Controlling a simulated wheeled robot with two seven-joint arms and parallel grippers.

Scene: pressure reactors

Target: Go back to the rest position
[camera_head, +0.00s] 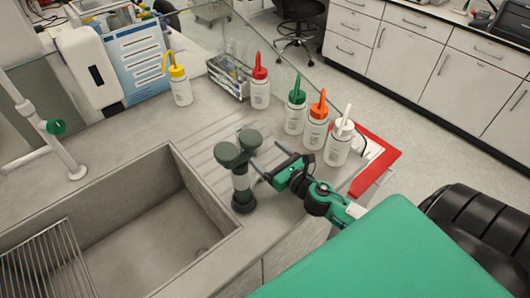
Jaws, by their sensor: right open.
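My right gripper (269,164) reaches in from the lower right over the counter. Its two thin fingers are spread apart with nothing between them. The fingertips are close to the dark green twin-headed fixture (241,178) beside the sink; I cannot tell whether they touch it. My left gripper is not in view.
The grey sink (135,215) with a wire rack (48,265) is at the left. Bottles with red (260,88), green (296,110), orange (316,125) and white (339,142) caps stand behind my right gripper. A yellow-capped bottle (181,88) stands farther left.

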